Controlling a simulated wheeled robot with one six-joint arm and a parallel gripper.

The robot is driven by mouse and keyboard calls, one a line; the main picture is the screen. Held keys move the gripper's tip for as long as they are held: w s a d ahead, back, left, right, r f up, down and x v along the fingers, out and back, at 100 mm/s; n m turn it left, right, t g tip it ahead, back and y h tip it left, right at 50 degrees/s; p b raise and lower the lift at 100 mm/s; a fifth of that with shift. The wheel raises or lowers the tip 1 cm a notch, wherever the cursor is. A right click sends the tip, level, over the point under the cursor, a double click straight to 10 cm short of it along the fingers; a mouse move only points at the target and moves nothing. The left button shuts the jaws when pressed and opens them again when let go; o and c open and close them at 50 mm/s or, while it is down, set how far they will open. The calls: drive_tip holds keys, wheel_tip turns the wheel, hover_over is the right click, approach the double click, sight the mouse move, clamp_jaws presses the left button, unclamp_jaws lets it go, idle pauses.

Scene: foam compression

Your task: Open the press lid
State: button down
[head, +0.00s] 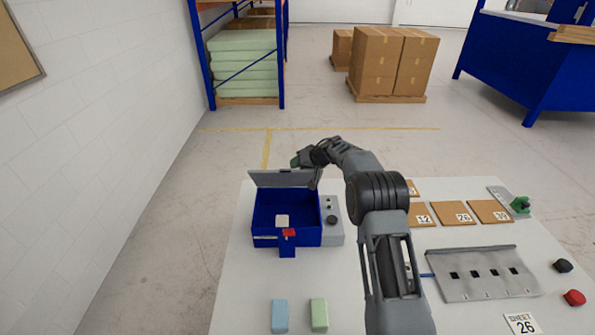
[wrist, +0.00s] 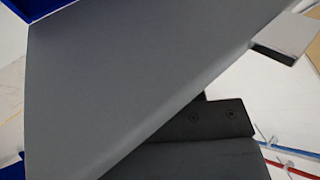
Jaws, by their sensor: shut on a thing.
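The press is a blue open-topped box (head: 265,238) on the white table, with a grey control panel at its right side. Its grey lid (head: 280,179) stands raised along the back edge, so the inside shows. The lid also fills much of the wrist view (wrist: 130,70). My gripper (head: 315,182) is at the right end of the lid, shut on its edge; the arm reaches over from the right. In the wrist view a dark finger (wrist: 205,130) lies against the lid, and the exact contact is hidden. A pale block (head: 282,221) sits inside the box.
A red piece (head: 289,233) is at the press front. A blue block (head: 280,316) and a green block (head: 319,315) lie in front. Numbered brown cards (head: 453,213) and a grey slotted plate (head: 480,274) lie to the right. The table (head: 240,290) is clear left of the blocks.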

drive_tip(key=shift+w+r+g, duration=0.2)
drive_tip(key=shift+w+g, duration=0.2)
drive_tip(key=shift+w, duration=0.35)
drive_tip(key=c, duration=0.7)
unclamp_jaws()
drive_tip(key=shift+c, duration=0.2)
drive_tip(key=b+v, duration=0.2)
drive_tip(key=v, duration=1.1)
drive_tip(key=shift+d+r, duration=0.15)
drive_tip(key=shift+r, duration=0.25)
drive_tip(key=shift+s, duration=0.1)
